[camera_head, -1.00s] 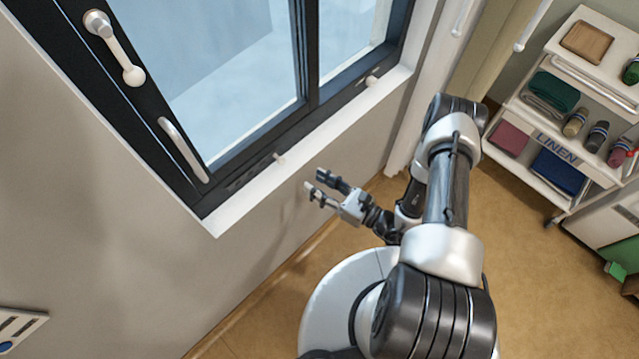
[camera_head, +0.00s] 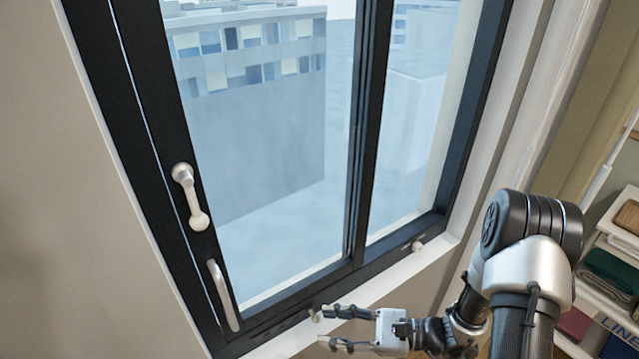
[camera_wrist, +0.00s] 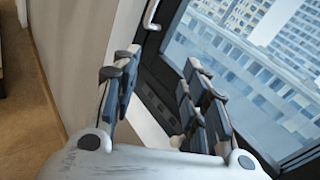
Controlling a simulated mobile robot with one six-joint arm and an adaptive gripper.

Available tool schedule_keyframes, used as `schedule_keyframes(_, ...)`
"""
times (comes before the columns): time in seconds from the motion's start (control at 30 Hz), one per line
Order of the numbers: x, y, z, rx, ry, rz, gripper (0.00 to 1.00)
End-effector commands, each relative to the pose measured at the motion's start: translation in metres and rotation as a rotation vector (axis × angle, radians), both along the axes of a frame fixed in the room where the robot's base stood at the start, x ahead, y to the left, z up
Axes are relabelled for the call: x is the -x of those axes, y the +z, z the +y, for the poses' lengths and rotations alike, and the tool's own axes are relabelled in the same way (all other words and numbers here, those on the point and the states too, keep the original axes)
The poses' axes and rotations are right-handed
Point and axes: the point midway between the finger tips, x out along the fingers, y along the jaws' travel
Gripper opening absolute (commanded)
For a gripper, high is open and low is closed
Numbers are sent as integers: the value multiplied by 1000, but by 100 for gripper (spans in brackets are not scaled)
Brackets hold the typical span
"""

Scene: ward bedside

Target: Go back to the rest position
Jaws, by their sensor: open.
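My gripper (camera_head: 328,327) is at the bottom of the head view, in front of the window sill, with its fingers pointing left. It is open and nothing shows between its fingers. In the wrist view my gripper (camera_wrist: 155,85) also has its two fingers apart and empty. The window (camera_head: 262,150) has a dark frame. A light crank-like handle (camera_head: 190,198) and a straight pull handle (camera_head: 223,295) are on its left side. In the wrist view a pale handle (camera_wrist: 152,14) shows beyond the fingertips. I cannot tell any contact with the sill.
The white sill (camera_head: 385,292) runs under the window, with a small pale knob (camera_head: 417,246) near its right end. A linen shelf (camera_head: 607,262) with folded cloths stands at the right edge. Bare wall (camera_head: 60,230) fills the left. Bare floor (camera_wrist: 30,130) shows in the wrist view.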

Motion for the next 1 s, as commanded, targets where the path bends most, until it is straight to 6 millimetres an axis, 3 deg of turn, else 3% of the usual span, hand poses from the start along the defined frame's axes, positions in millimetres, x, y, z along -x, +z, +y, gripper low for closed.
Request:
schedule_keyframes(0.03,7,17,5,48,71,-51,41)
schedule_keyframes(0.2,43,57,13,222,302,-199,41)
schedule_keyframes(0.47,100,94,3,543,604,-446,41)
schedule_keyframes(0.7,137,115,-29,885,812,-697,41)
schedule_keyframes(1.0,155,146,-80,1345,948,-1027,41)
